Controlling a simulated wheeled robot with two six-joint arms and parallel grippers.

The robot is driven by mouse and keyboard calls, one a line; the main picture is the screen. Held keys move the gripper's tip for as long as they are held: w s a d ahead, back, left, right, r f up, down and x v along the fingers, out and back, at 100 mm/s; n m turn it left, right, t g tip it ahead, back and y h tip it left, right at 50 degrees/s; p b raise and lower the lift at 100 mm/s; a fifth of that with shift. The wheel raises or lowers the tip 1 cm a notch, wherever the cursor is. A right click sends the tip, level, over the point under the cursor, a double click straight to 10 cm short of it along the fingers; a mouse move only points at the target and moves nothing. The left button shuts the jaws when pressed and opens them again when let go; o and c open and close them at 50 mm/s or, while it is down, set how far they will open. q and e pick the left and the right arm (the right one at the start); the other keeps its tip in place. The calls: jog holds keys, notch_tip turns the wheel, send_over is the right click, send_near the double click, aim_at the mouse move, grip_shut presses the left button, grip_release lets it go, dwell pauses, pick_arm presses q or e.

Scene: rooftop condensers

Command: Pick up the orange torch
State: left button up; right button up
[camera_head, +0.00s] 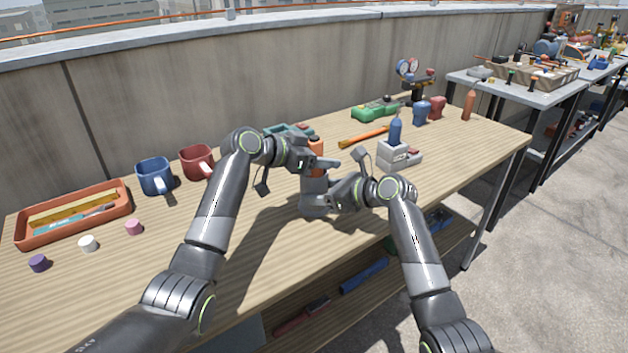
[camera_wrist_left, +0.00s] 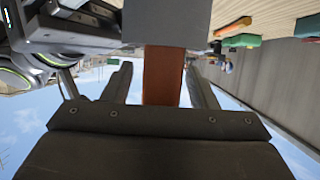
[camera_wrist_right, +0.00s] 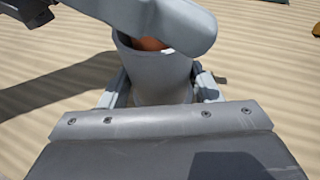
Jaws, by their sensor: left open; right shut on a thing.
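The orange torch (camera_head: 316,146) has a dark top and stands upright in a grey cylindrical holder (camera_head: 313,190). Its lower part is hidden inside the holder. My left gripper (camera_head: 318,166) is open at the torch; in the left wrist view (camera_wrist_left: 162,88) its fingers stand either side of the orange body (camera_wrist_left: 163,76), with small gaps. My right gripper (camera_head: 328,197) is shut on the grey holder, lower down. In the right wrist view (camera_wrist_right: 155,95) its fingers flank the holder's wall (camera_wrist_right: 160,78), with some orange visible inside the rim.
An orange hammer handle (camera_head: 363,136) lies behind, and a grey block with a blue bottle (camera_head: 396,131) stands to the right. Blue and red mugs (camera_head: 155,176) and a terracotta tray (camera_head: 74,214) are on the left. The table's front middle is clear apart from my arms.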

pick_arm(q)
grip_shut()
dwell(0.4)
notch_tip(320, 180, up, 10)
jog(key=shift+r, duration=0.1)
pick_arm(e)
jog(key=o, duration=1.5)
